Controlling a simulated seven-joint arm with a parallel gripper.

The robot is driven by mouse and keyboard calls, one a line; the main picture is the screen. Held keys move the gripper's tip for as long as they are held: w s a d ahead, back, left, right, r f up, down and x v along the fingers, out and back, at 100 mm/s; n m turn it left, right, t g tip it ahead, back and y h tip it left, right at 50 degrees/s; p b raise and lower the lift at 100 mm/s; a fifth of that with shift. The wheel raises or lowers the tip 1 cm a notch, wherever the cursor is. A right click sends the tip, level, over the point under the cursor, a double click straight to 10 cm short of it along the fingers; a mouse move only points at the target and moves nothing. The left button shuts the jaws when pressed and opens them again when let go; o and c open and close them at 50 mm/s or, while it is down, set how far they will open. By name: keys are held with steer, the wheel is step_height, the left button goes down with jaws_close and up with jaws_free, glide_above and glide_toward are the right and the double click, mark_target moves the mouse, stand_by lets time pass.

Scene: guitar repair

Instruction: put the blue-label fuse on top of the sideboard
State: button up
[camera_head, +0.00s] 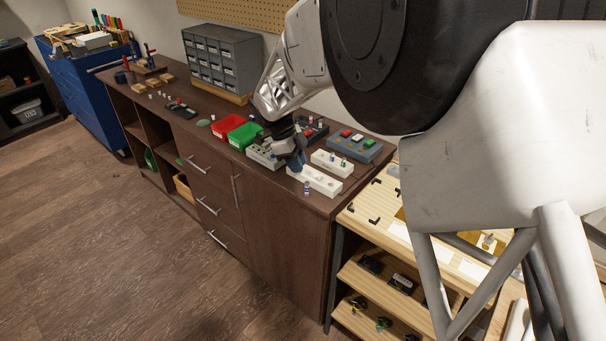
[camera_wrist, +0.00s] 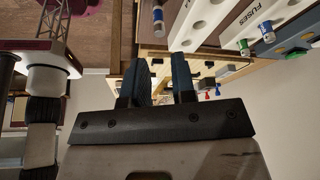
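The blue-label fuse (camera_head: 306,187) stands on the sideboard top (camera_head: 325,203) near its front edge, beside the front white block (camera_head: 318,182). In the wrist view, the fuse (camera_wrist: 158,18) is at the upper middle, on the brown top beyond my fingertips and apart from them. My gripper (camera_head: 296,165) is above the sideboard, to the upper left of the fuse and close to the white block. In the wrist view, the two dark blue fingers of my gripper (camera_wrist: 162,66) have a gap between them. I see nothing held there.
A white block labelled FUSES (camera_wrist: 262,27) holds a blue fuse and a green fuse. A grey block (camera_head: 264,156), a green bin (camera_head: 245,134), a red bin (camera_head: 227,123) and a grey-blue device (camera_head: 355,147) stand nearby. A grey drawer cabinet (camera_head: 222,60) stands behind.

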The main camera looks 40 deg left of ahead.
steer(key=shift+v, duration=1.4)
steer(key=w+d+r+n+y, duration=0.15)
steer(key=d+r, duration=0.25)
steer(key=d, duration=0.5)
steer(key=w+d+r+n+g, duration=0.1)
steer(key=w+d+r, duration=0.25)
steer(key=d, duration=0.65)
steer(key=w+d+r+n, duration=0.1)
steer(key=d+r+n, duration=0.1)
steer(key=d+r, duration=0.5)
steer(key=s+d+r+n+y, duration=0.1)
steer(key=s+d, duration=0.1)
steer(key=d, duration=0.9)
steer(key=s+d+r+n, duration=0.1)
steer(key=s+d+n, duration=0.1)
steer(key=d, duration=0.8)
steer(key=s+d+f+n+t+y, duration=0.1)
steer(key=s+d+f+n, duration=0.2)
steer(key=s+d, duration=1.8)
steer(key=d+n, duration=0.1)
steer(key=n, duration=0.1)
steer(key=shift+f+n+t, duration=0.2)
steer(key=shift+n+t, duration=0.15)
steer(key=shift+t, duration=0.05)
